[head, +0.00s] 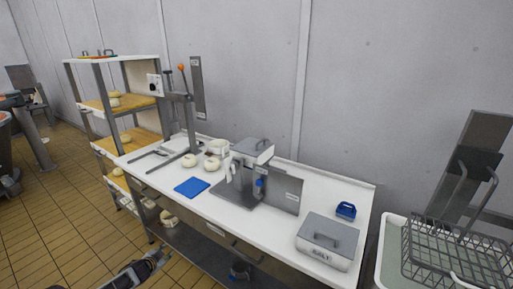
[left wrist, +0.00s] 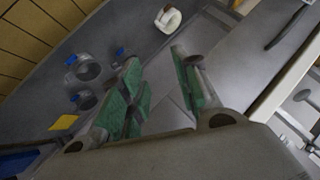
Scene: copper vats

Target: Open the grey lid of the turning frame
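A grey apparatus stands at the middle of the white worktop (head: 205,196). It has a box-like grey top with a dark handle, which I take for the turning frame's lid (head: 252,149); it looks shut. A flat grey panel (head: 279,190) and a blue knob (head: 260,183) are at its right side. My left gripper (head: 146,268) is low in front of the worktop, well apart from the apparatus. In the left wrist view its green-padded fingers (left wrist: 157,72) are spread, with nothing between them. My right gripper is not in view.
A grey-lidded box marked SALT (head: 327,241) and a blue item (head: 346,211) are at the worktop's right. A blue mat (head: 192,187) and white cheeses are at its left. A lever press (head: 188,110) stands behind. Metal jugs (left wrist: 87,69) show in the wrist view.

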